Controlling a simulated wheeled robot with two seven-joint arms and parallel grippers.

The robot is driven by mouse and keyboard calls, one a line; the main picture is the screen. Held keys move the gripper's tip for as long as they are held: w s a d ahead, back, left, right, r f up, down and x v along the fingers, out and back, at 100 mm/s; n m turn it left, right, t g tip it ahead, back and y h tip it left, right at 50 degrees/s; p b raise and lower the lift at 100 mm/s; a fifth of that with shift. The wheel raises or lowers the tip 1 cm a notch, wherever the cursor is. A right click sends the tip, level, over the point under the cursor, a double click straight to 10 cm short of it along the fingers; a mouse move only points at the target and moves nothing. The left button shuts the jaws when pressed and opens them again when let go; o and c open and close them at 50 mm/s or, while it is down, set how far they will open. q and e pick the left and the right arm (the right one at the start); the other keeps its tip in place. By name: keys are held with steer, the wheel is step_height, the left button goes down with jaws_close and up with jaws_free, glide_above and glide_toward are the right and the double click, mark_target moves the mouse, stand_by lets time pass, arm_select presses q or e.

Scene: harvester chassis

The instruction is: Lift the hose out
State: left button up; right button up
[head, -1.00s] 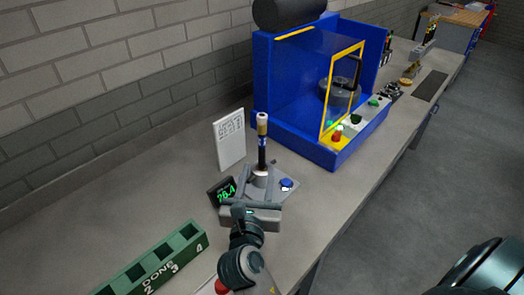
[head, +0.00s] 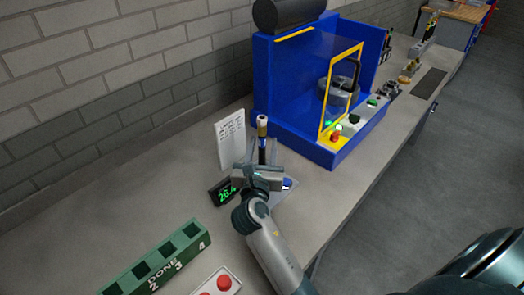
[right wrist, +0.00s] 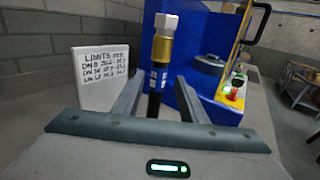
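The hose (head: 262,128) stands upright on the bench, black with a gold and silver fitting on top. It shows large in the right wrist view (right wrist: 160,75). My right gripper (head: 260,166) is low at the hose, its fingers on either side of it. In the right wrist view the fingers (right wrist: 157,92) look open, with a gap visible at each side of the hose. The hose's lower end and its stand are mostly hidden by the gripper. My left gripper is not in view.
A display reading 26.4 (head: 223,192) and a white limits card (head: 230,140) stand close left of the gripper. A blue machine (head: 290,100) with a yellow-framed door is behind. A green DONE rack (head: 150,262) and a red-button box (head: 222,284) are in front.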

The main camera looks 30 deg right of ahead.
steer(key=shift+w+d+r+p, duration=0.2)
steer(key=shift+w+d+p, duration=0.15)
steer(key=shift+w, duration=0.2)
steer(key=p+x, duration=0.1)
steer(key=x, duration=0.2)
steer(key=shift+w+a, duration=0.1)
steer(key=shift+a, duration=0.05)
steer(key=shift+w+d+f, duration=0.15)
steer(key=shift+w+d, duration=0.1)
steer(key=shift+w, duration=0.1)
jaws_close()
